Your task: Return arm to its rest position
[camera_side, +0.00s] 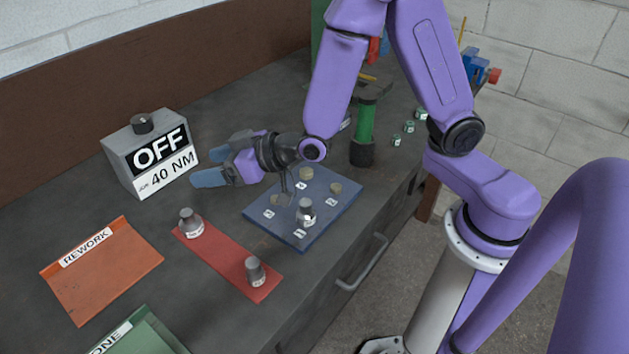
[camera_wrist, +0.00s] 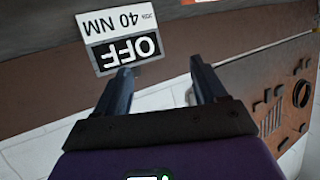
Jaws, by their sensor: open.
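My gripper (camera_side: 213,171) is on the purple arm, above the bench, near the right side of the grey box with the OFF and 40 NM labels (camera_side: 150,158). Its blue fingers point left in the side view. In the wrist view the two dark fingers (camera_wrist: 162,88) stand apart with nothing between them. The OFF label (camera_wrist: 124,50) shows upside down beyond the fingers. My gripper is empty. I cannot tell its exact height above the bench.
A blue mat (camera_side: 268,229) holds several small parts. A red strip (camera_side: 222,258) bears two grey knobbed pieces. An orange REWORK tray (camera_side: 115,275) and a green tray (camera_side: 150,335) lie in front. A green cylinder (camera_side: 365,122) stands behind my forearm.

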